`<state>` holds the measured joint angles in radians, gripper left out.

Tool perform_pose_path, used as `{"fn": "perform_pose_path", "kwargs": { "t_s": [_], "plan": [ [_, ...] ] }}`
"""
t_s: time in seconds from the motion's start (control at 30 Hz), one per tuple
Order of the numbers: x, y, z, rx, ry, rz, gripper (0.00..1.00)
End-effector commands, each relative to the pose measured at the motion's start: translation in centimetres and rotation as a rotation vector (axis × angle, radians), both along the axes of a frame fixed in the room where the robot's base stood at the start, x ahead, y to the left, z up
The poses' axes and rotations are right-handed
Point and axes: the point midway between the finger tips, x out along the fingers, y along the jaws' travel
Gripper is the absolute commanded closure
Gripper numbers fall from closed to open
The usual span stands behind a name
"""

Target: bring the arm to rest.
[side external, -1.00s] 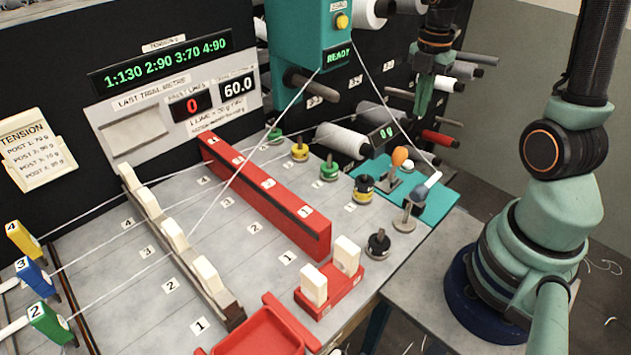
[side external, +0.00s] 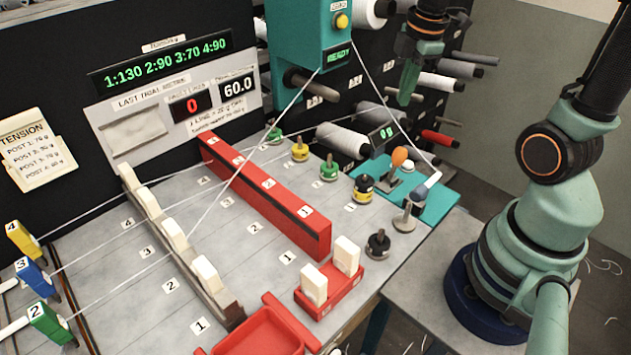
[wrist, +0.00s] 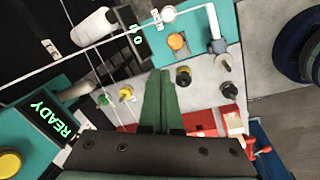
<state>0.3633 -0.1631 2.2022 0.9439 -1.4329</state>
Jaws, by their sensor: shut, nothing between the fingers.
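My gripper (side external: 408,84) is shut and empty. It hangs in the air at the upper right, above the teal plate and in front of the spool rack. In the wrist view its green fingers (wrist: 158,100) are together, pointing over the bench. My arm stands at the right on its dark blue base. No thing touches the fingers.
Below the gripper, the teal plate (side external: 440,205) carries an orange-topped lever (side external: 398,158) and a blue-white post part. Weighted posts, including a black one (side external: 378,243), stand on the bench. A teal READY column (side external: 305,40) stands left of the gripper; white spools (side external: 342,140) stick out behind.

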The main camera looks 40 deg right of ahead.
Motion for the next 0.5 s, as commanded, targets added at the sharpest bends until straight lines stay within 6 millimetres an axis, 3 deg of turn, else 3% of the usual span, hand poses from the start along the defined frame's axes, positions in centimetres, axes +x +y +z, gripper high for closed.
{"fn": "perform_pose_path", "kwargs": {
  "t_s": [0.2,0.5],
  "plan": [
    [-0.5,4.9,2.8,0.073,-0.154,-0.364,1.00],
    [-2.2,10.2,4.9,0.279,-0.306,-0.823,1.00]
  ]
}}
